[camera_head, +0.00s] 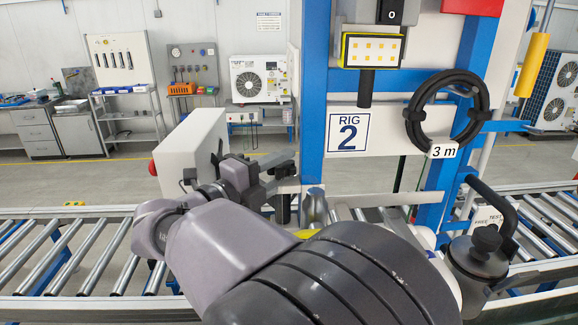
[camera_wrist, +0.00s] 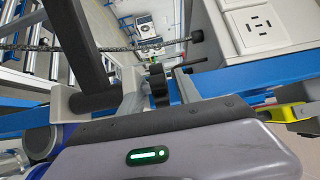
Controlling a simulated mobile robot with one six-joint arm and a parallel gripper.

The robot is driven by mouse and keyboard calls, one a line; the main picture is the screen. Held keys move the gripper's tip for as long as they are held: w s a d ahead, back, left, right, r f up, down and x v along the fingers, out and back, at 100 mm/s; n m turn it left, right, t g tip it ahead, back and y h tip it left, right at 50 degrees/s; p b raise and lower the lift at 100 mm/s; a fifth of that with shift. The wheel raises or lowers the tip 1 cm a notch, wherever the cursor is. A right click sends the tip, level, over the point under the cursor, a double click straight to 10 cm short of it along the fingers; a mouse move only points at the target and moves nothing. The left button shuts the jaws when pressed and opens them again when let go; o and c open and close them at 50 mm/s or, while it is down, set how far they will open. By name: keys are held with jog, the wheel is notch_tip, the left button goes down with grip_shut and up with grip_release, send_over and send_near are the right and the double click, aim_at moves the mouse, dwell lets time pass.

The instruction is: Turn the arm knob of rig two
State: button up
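The rig two sign (camera_head: 348,133) hangs on the blue frame right of centre in the head view. A light grey box (camera_head: 190,150) stands left of it, with a red button on its left side and dark fittings on its right face. My gripper (camera_head: 284,165) is beside the box's right face, left of the frame; its finger gap is too small to read.
Roller conveyors (camera_head: 60,255) run on both sides. A coiled black hose (camera_head: 446,112) and a yellow-lit lamp panel (camera_head: 372,50) hang on the frame. A dark pump part (camera_head: 480,250) stands at right.

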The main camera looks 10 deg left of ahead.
grip_shut()
jog(key=shift+f+n+t+y+b, duration=0.4)
jog(key=shift+y+b, duration=0.3)
jog(key=shift+b, duration=0.55)
jog(key=shift+d+n+t+y+b, duration=0.1)
jog(key=shift+n+t+y+b, duration=0.4)
jog(key=shift+n+y+b, duration=0.35)
jog(key=shift+r+n+t+y+b, duration=0.1)
jog(key=shift+n+t+y+b, duration=0.3)
jog(key=shift+y+b, duration=0.4)
jog(key=shift+r+n+y, duration=0.25)
jog(key=shift+n+y, duration=0.5)
jog(key=shift+y, duration=0.4)
